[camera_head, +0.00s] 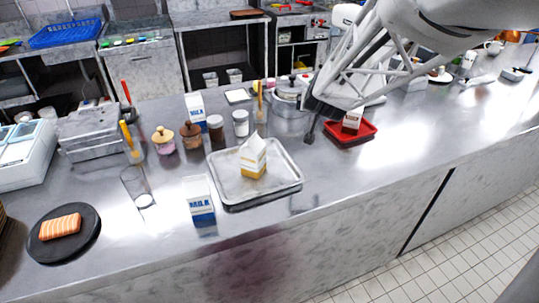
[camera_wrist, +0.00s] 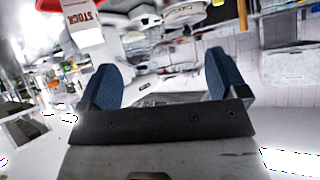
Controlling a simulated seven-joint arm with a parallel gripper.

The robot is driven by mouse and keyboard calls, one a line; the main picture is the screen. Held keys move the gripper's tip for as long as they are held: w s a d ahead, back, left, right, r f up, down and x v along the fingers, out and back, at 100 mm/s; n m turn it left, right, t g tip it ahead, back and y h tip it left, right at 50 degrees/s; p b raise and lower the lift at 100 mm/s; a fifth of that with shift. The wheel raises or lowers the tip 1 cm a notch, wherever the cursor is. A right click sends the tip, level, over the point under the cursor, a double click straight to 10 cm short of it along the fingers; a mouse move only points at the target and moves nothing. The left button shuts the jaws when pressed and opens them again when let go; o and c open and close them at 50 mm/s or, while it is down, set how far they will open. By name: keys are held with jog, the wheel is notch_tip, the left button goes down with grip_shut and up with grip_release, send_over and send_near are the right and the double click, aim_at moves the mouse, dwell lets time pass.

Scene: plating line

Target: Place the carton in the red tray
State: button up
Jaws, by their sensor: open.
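A white carton with a brown-red band (camera_head: 351,121) stands in the red tray (camera_head: 366,134) at the right of the counter. In the wrist view this carton (camera_wrist: 82,25) is at the top left, marked "STOCK", with part of the red tray (camera_wrist: 48,4) above it. My gripper (camera_head: 310,133) is just left of the red tray, apart from the carton. In the wrist view its two blue fingers (camera_wrist: 160,65) are spread with nothing between them. A yellow and white carton (camera_head: 253,160) stands in a metal tray (camera_head: 288,183) at the middle.
Milk cartons (camera_head: 199,200) stand left of and behind the metal tray. Jars (camera_head: 241,123), a pot (camera_head: 287,95) and utensils crowd the back. A dark plate (camera_head: 88,243) with a salmon piece (camera_head: 60,227) is at the front left. The counter right of the red tray is mostly clear.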

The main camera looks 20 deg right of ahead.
jog(key=s+a+r+n+g+y, duration=0.3)
jog(key=s+a+y, duration=0.1)
jog(key=s+a, duration=0.95)
jog(key=s+a+n+g, duration=0.1)
jog(key=s+a+g, duration=0.1)
jog(key=s+a, duration=0.2)
jog(key=s+a+n+g, duration=0.1)
jog(key=s+a+g, duration=0.1)
jog(key=s, duration=0.8)
jog(key=shift+s+a, duration=0.15)
jog(key=shift+a, duration=0.7)
